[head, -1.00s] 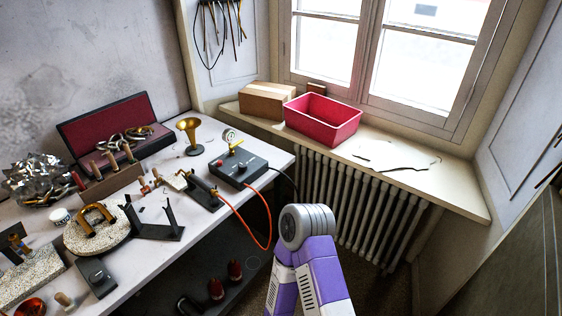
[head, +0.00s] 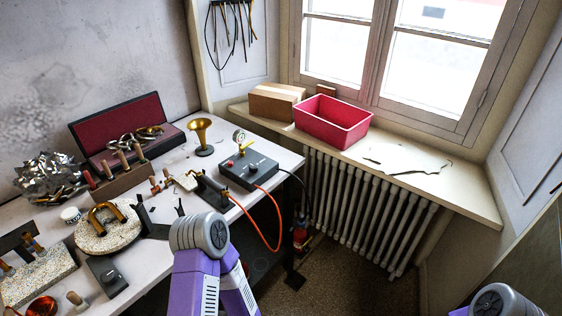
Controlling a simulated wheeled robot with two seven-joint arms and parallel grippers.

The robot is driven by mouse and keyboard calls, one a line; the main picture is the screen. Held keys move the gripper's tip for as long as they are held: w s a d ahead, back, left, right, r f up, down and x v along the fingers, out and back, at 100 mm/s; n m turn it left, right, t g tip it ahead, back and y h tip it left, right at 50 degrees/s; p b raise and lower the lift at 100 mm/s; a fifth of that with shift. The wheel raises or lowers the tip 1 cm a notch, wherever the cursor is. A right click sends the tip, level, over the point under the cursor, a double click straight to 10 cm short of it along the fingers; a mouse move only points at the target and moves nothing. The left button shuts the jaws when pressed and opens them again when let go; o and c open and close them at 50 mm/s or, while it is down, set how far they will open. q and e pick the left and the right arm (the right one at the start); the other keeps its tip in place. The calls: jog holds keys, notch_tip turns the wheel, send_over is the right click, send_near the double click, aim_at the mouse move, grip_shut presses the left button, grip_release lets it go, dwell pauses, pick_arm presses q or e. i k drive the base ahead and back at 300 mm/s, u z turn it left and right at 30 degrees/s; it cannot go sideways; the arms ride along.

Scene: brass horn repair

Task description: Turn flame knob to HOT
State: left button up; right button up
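A dark control box (head: 248,170) sits near the right end of the bench. It has a red knob or button (head: 229,164) and a small dark knob (head: 253,167) on top, with a gauge (head: 239,138) behind. An orange hose (head: 272,240) runs from it. A second small dark box (head: 108,276) with a knob lies at the front of the bench. The markings are too small to read, so I cannot tell which knob is the flame knob or its setting. My purple arm links show at the bottom centre and bottom right. Neither gripper is visible.
A torch-like tool rests on a dark stand (head: 212,192) left of the control box. A brass bell (head: 201,135), an open red-lined case (head: 120,128) and a round speckled pad (head: 108,232) crowd the bench. A pink bin (head: 333,122) stands on the windowsill.

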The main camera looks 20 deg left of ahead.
aim_at(254, 167)
jog(key=i, duration=0.9)
jog(key=u, duration=0.2)
